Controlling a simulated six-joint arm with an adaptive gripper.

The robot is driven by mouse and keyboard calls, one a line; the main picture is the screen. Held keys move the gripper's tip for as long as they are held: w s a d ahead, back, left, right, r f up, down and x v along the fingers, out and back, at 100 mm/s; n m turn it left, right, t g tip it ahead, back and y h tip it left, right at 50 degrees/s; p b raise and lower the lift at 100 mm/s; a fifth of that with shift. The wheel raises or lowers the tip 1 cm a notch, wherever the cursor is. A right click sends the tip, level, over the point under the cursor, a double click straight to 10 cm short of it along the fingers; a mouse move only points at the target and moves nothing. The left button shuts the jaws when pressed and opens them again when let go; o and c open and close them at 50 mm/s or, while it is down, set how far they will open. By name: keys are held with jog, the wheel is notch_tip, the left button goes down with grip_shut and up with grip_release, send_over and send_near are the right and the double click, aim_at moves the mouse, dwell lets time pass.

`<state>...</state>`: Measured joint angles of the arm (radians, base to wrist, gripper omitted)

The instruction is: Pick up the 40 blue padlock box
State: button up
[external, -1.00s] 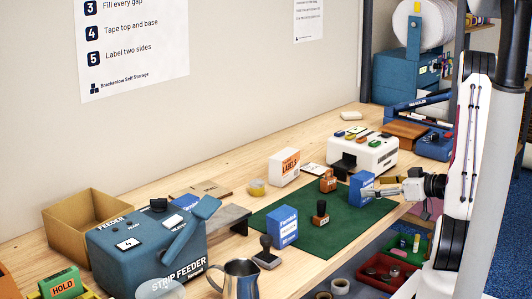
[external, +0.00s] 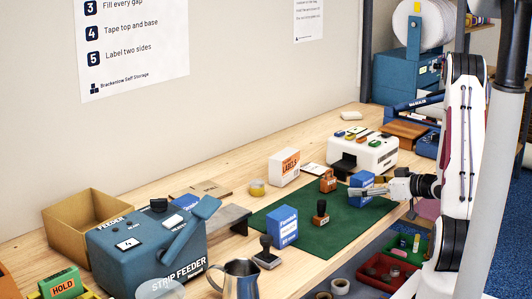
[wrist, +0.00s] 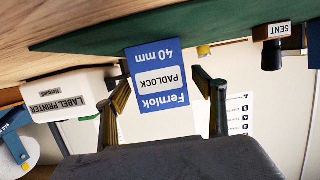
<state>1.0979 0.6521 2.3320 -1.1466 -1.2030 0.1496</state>
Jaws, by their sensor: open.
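The blue and white padlock box (external: 361,180) stands on the green mat (external: 330,235) near its right end. In the wrist view the box (wrist: 165,97) appears upside down and reads "Fernlok PADLOCK 40 mm". My gripper (external: 368,190) is at the box in the external view and partly covers it. In the wrist view my gripper (wrist: 162,88) is open, with one finger on each side of the box's face. Whether the fingers touch the box I cannot tell.
Another blue Fernlok box (external: 283,227) stands farther left on the mat. Dark-handled stamps (external: 320,213) and (external: 328,181) stand close by. The white label printer (external: 372,152) is just behind the padlock box. The stamp marked SENT (wrist: 275,32) shows in the wrist view.

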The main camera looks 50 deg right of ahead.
jog(key=shift+w+f, duration=0.2)
jog(key=shift+w, duration=0.4)
jog(key=c, duration=1.3)
